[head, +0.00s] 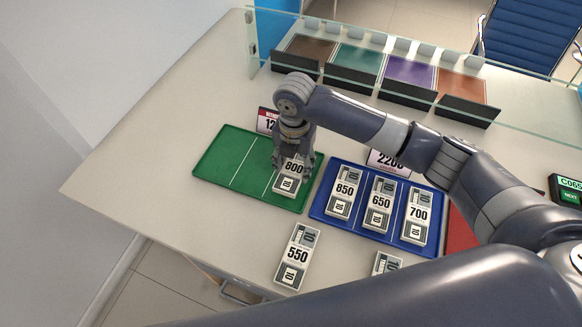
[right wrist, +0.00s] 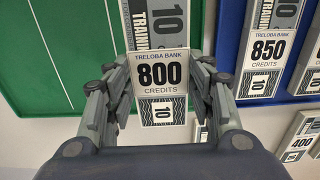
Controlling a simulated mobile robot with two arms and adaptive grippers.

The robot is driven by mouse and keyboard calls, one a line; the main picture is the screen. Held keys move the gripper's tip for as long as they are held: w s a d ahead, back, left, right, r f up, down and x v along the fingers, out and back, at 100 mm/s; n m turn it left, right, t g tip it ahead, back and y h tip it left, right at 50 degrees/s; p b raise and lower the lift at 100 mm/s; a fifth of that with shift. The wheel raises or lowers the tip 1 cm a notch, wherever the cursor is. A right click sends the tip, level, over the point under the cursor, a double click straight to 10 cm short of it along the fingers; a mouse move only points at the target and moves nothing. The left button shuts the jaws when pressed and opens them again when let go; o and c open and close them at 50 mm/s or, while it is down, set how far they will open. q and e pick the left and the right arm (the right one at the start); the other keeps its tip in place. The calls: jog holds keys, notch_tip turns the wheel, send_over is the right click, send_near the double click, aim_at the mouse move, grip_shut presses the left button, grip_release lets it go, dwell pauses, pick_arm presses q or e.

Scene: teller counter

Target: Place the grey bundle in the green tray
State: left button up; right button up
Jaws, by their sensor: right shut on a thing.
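The grey bundle marked 800 (head: 289,183) is at the right end of the green tray (head: 222,156) in the head view. My right gripper (head: 294,172) is over it with its fingers around it. In the right wrist view the gripper (right wrist: 158,92) is shut on the 800 bundle (right wrist: 160,68), one finger on each side. The green tray (right wrist: 30,60) lies beneath and to the left there. I cannot tell whether the bundle touches the tray floor. The rest of the green tray is empty. My left gripper does not show.
A blue tray (head: 316,211) right of the green one holds bundles 850 (head: 343,190), 650 (head: 380,203) and 700 (head: 417,213). Bundle 550 (head: 297,256) lies on the counter in front. A red tray (head: 462,240) is partly hidden by my arm. A glass screen (head: 400,60) stands behind.

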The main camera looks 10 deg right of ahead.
aim_at(291, 165)
jog(key=shift+w+a, duration=0.2)
jog(key=shift+w, duration=0.25)
jog(key=shift+w+f, duration=0.1)
jog(key=shift+f, duration=0.15)
jog(key=shift+f+p, duration=0.45)
jog(key=shift+f, duration=1.1)
jog(key=shift+f, duration=0.15)
jog(key=o, duration=1.1)
notch_tip(291, 165, up, 12)
jog(key=shift+r+b, duration=0.15)
jog(key=shift+b, duration=0.3)
